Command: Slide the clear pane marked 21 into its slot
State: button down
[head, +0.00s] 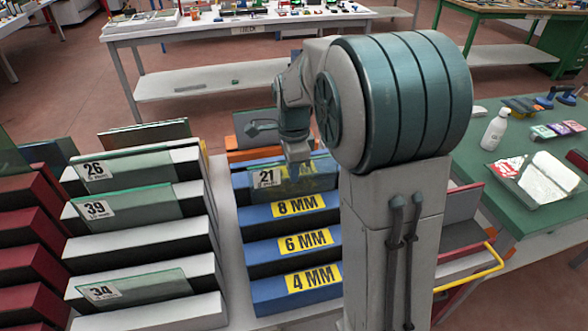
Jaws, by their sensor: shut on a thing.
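The clear pane marked 21 (267,179) is upright at the blue rack (262,215), near its back end. Its white label faces me on its left part. My gripper (298,160) points down and is shut on the pane's top edge. My arm hides the pane's right end. I cannot tell whether the pane's lower edge is in a slot or still above it.
The grey-white rack (150,235) on the left holds panes marked 26 (130,167), 39 (125,210) and 34 (135,290). A dark red rack (28,220) stands further left. A green table (480,160) with a white bottle (495,130) is at right.

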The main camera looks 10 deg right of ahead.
jog(key=shift+f, duration=0.3)
dwell(0.4)
jog(key=c, duration=1.5)
grip_release()
notch_tip(320, 180, up, 14)
jog(key=shift+s+f, duration=0.1)
